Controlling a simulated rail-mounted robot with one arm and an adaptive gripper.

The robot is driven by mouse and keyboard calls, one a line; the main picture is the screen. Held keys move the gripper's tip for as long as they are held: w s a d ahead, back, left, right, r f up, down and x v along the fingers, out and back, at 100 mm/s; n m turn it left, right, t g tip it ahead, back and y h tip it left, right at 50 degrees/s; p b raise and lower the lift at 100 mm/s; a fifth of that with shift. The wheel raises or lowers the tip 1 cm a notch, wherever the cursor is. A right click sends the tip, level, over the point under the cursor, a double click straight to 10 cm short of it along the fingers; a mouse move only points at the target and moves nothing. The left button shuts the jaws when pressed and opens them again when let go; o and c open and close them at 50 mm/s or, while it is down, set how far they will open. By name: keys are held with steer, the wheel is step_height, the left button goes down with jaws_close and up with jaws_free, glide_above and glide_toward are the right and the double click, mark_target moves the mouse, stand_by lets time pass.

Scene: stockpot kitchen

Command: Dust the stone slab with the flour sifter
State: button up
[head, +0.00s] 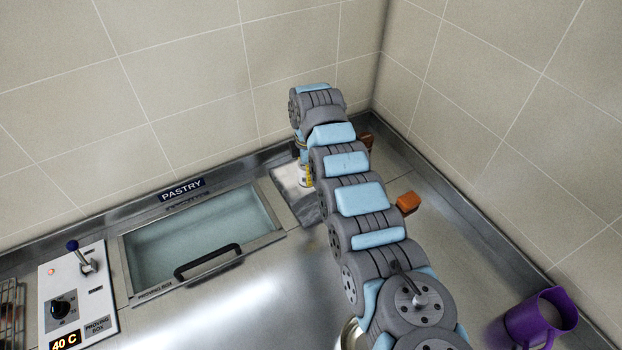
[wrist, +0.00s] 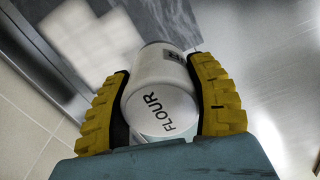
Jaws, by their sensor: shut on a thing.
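The flour sifter is a white cylinder with FLOUR printed on its near end; in the wrist view the sifter (wrist: 160,108) sits between the yellow fingers of my gripper (wrist: 163,100), which is shut on it. In the head view my gripper (head: 306,174) shows only as a small yellow and white part below the arm's end, mostly hidden. It is over the stone slab (head: 312,212), a dark grey slab at the back corner of the counter. The slab (wrist: 160,20) also shows in the wrist view, with a white, powdery-looking patch on it. The sifter's far end is hidden.
A glass-lidded proving box (head: 205,238) with a black handle lies left of the slab, with its control panel (head: 78,295) further left. A purple jug (head: 541,318) stands at the right front. An orange-brown block (head: 408,202) is beside my arm. Tiled walls close the back and right.

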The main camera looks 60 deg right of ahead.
steer(key=shift+s+a, duration=0.2)
steer(key=shift+a, duration=0.05)
steer(key=shift+f+m+b, duration=0.3)
steer(key=shift+f+b, duration=1)
steer(key=shift+f, duration=0.65)
steer(key=shift+d, duration=0.1)
steer(key=shift+s+d+f+b, duration=0.15)
steer(key=shift+s+d+b, duration=0.35)
steer(key=shift+d+b, duration=0.3)
steer(key=shift+s+d+r+b, duration=0.2)
steer(key=shift+s+d+b, duration=0.15)
steer(key=shift+b, duration=0.1)
